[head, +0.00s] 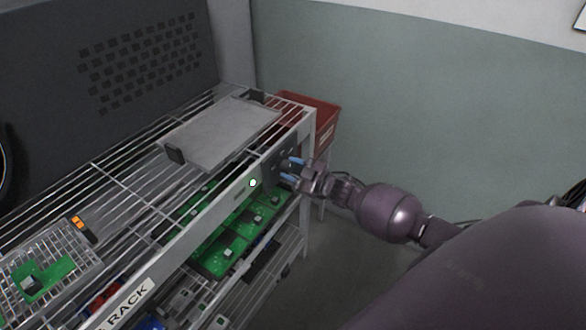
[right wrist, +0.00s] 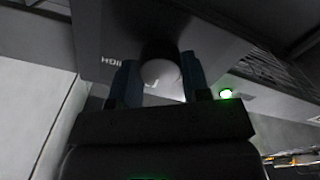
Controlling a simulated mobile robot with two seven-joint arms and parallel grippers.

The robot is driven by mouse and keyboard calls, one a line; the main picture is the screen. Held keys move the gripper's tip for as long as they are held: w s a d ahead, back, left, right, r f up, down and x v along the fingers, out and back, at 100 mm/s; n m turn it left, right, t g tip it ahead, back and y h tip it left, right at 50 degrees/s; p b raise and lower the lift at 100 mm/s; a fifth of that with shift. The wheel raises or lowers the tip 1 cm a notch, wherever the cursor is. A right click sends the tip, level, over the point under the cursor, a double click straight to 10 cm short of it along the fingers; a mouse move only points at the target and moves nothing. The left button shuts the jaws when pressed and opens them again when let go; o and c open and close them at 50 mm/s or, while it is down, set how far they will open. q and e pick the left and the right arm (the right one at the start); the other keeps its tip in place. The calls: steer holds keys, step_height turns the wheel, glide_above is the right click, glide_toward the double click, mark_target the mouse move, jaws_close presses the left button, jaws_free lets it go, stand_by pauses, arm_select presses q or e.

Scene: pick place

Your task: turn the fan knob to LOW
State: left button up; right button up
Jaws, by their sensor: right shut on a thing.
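My right gripper (head: 290,171) reaches in from the right to a dark grey control panel (head: 273,162) at the rack's front right corner. In the right wrist view, its two blue fingers are shut on the round fan knob (right wrist: 160,76), one on each side. The knob has a pale face and a dark upper part. On the panel (right wrist: 105,35), lettering that seems to read HIGH shows upside down left of the knob. Other lettering is partly hidden behind the fingers, so the exact setting cannot be told. My left gripper is not in view.
A green light (head: 253,182) glows on the rack's front rail. The wire rack holds a grey plate (head: 220,132) on top and green circuit boards (head: 217,250) below. A red bin (head: 322,118) stands behind the corner. The floor to the right is clear.

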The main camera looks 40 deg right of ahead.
stand_by(0.4)
steer(key=o, duration=0.9)
steer(key=v, duration=1)
steer(key=shift+s+d+p, duration=0.1)
steer(key=shift+s+p, duration=0.2)
steer(key=shift+s, duration=0.1)
steer(key=s+a+f+m+g+h, duration=0.1)
steer(key=s+a+f+m+h, duration=0.1)
steer(key=s+a, duration=0.3)
steer(key=s+a+f+m+g+h, duration=0.2)
steer(key=s+a+f+m, duration=0.2)
steer(key=s, duration=0.4)
steer(key=s+a+f+m+g+h, duration=0.2)
steer(key=s+a+f+m+h, duration=0.1)
steer(key=s+a, duration=0.2)
steer(key=shift+s+a+f+m, duration=0.1)
steer(key=shift+s+a+m, duration=0.1)
steer(key=shift+s, duration=0.4)
steer(key=shift+s+a+f+m, duration=0.1)
steer(key=shift+s+m, duration=0.1)
steer(key=shift+s, duration=0.4)
